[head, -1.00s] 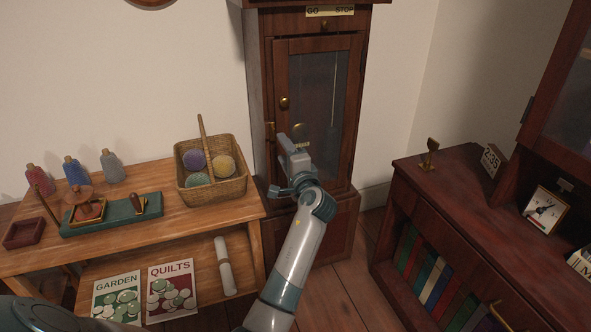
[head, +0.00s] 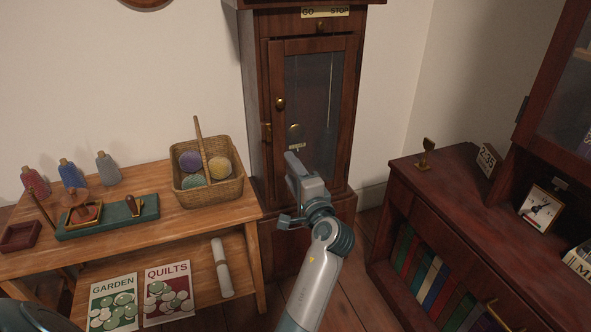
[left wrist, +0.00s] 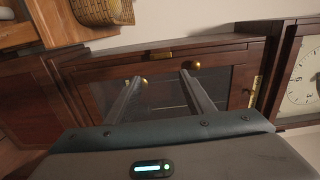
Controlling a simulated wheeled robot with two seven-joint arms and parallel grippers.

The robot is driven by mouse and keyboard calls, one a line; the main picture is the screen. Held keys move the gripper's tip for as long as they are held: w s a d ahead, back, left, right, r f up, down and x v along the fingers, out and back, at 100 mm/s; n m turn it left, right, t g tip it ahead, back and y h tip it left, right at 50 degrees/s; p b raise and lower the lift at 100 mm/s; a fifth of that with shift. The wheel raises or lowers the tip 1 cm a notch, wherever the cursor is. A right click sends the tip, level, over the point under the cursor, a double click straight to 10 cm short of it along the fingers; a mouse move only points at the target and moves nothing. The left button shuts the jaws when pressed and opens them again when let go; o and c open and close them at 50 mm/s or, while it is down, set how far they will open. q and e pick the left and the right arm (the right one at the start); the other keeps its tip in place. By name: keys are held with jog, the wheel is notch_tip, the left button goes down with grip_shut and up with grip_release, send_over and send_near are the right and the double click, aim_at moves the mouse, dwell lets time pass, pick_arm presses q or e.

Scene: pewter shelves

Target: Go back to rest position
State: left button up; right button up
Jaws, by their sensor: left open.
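My left gripper (head: 293,160) is in front of the lower part of the tall dark wood clock case (head: 252,100). In the left wrist view its two fingers (left wrist: 160,80) are apart with nothing between them. The case's glass door (head: 310,100) looks closed and has a round brass knob (head: 280,104). Behind the glass hang thin rods and a brass disc (head: 294,130). In the left wrist view the knob (left wrist: 195,65) appears close to the tip of one finger; I cannot tell whether they touch. My right gripper is not in view.
A dark cabinet (head: 450,205) with books stands at right. Floor shows between them.

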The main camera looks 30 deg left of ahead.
pick_arm(q)
jog(key=shift+f, duration=0.1)
jog(key=s+d+f+n+g+h, duration=0.1)
jog(key=s+d+f+h, duration=0.25)
jog(key=s+f, duration=0.55)
jog(key=s+d+f+n+h, duration=0.15)
jog(key=s+f+h, duration=0.3)
jog(key=f, duration=0.85)
jog(key=s+d+f+n+g+h, duration=0.1)
jog(key=s+d+f+g+h, duration=0.2)
jog(key=s, duration=0.5)
jog(key=s+d+f+n+h, duration=0.1)
jog(key=s+d+f+h, duration=0.15)
jog(key=s+d, duration=0.5)
jog(key=s+d+f+n+g+h, duration=0.1)
jog(key=s+d+f+g+h, duration=0.2)
jog(key=s, duration=0.6)
notch_tip(320, 180, down, 17)
jog(key=s+a+y+p, duration=0.1)
jog(key=a+p, duration=0.1)
jog(key=p, duration=1.2)
jog(key=shift+s+a+f+t, duration=0.15)
jog(key=shift+s+a+t, duration=0.1)
jog(key=shift+t, duration=0.15)
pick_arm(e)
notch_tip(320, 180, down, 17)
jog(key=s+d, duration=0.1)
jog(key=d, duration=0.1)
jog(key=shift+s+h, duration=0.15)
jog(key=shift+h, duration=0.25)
